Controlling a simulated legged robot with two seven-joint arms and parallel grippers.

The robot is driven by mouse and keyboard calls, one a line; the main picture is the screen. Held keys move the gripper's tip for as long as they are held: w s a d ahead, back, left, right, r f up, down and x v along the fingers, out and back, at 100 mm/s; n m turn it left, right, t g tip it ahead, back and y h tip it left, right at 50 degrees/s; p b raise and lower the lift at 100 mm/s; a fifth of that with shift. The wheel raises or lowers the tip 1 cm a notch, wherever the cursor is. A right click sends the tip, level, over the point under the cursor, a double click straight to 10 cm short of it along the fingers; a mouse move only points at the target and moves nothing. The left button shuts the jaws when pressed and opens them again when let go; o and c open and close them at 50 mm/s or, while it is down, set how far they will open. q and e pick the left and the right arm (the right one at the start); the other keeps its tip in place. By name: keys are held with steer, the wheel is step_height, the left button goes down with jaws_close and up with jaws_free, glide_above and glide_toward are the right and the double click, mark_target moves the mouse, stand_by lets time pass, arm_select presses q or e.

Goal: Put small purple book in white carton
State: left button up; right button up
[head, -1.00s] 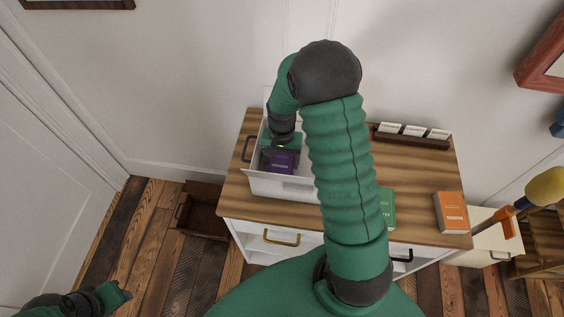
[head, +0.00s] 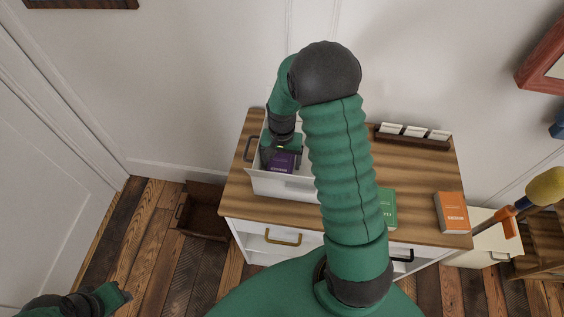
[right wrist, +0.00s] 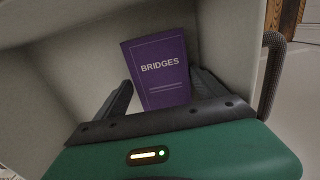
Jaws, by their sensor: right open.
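The small purple book (head: 281,165), titled BRIDGES, is inside the white carton (head: 284,187) on the dresser top. In the right wrist view the book (right wrist: 160,62) leans in the carton (right wrist: 75,75), with its cover facing the camera. My right gripper (head: 282,154) reaches down into the carton. In the right wrist view its two fingers (right wrist: 164,88) are spread, one to each side of the book's lower part; gaps show beside the book. The bottom of the book is hidden by the gripper. My left gripper (head: 118,294) is at the lower left, away from the dresser; its jaws are unclear.
A green book (head: 388,208), partly behind my right arm, and an orange book (head: 453,212) lie on the dresser top (head: 415,180). A dark card holder (head: 412,142) stands at the back. A dark brown box (head: 203,212) is on the floor to the left.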

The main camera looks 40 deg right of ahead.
mark_target(282, 163)
step_height(282, 163, up, 11)
steer(key=shift+f+p, duration=0.15)
steer(key=shift+p, duration=0.2)
